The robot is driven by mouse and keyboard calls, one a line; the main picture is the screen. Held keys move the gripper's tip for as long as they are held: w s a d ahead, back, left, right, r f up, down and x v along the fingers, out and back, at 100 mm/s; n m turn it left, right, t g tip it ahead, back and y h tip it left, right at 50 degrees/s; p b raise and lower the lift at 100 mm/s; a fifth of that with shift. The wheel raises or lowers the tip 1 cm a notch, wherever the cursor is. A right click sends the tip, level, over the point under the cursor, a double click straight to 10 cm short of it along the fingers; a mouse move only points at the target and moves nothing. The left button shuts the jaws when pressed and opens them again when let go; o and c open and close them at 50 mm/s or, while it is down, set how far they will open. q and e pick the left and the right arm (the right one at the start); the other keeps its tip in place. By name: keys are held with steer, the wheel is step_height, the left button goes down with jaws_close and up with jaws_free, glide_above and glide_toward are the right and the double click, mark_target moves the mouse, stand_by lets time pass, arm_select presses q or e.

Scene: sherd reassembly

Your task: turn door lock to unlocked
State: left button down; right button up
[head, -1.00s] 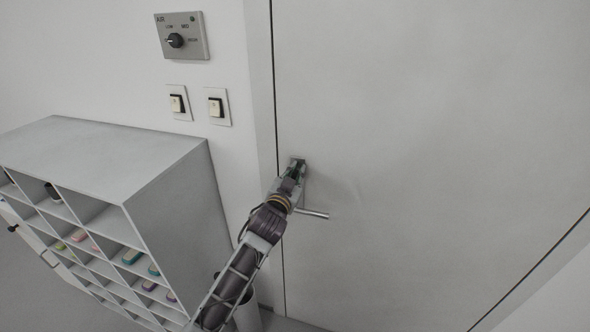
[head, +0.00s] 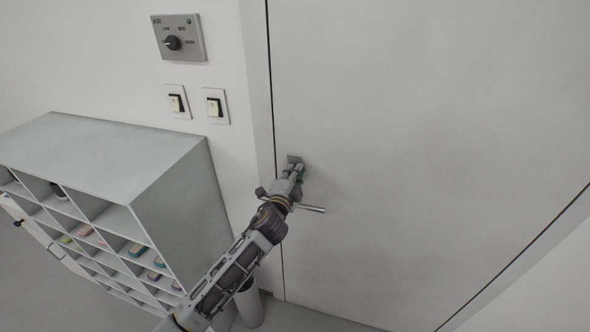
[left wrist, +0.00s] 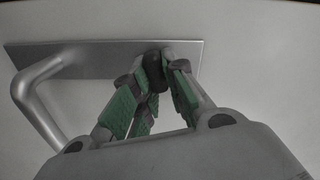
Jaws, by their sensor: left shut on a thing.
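The grey door (head: 430,130) fills the right of the head view. Its metal lock plate (head: 293,158) shows just above my left gripper (head: 297,172). In the left wrist view, the plate (left wrist: 90,58) carries a dark lock knob (left wrist: 154,66) near one end and the bent lever handle (left wrist: 40,100) near the other. My left gripper (left wrist: 158,80) is shut on the knob, with its green-padded fingers on either side. The knob is hidden by the fingers in the head view, and its exact angle is hard to tell. My right gripper is out of view.
The lever handle (head: 312,209) sticks out just below my left gripper. A grey shelf unit (head: 170,185) with small coloured items stands left of my arm. A bin (head: 249,305) is on the floor by the door. Switches (head: 216,106) and a dial panel (head: 178,38) are on the wall.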

arm_select(q)
steer(key=m, duration=0.1)
steer(key=m+p, duration=0.1)
steer(key=m, duration=0.1)
steer(key=shift+w+a+r, duration=0.1)
steer(key=shift+r, duration=0.1)
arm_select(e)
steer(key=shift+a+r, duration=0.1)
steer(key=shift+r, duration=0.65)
arm_select(q)
steer(key=shift+m, duration=0.3)
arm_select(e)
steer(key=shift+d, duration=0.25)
arm_select(q)
steer(key=c, duration=1.4)
jaws_free()
steer(key=shift+c, duration=0.2)
steer(key=shift+a+f, duration=0.1)
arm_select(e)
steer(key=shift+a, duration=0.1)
arm_select(q)
steer(key=shift+f, duration=0.1)
steer(key=v, duration=1.2)
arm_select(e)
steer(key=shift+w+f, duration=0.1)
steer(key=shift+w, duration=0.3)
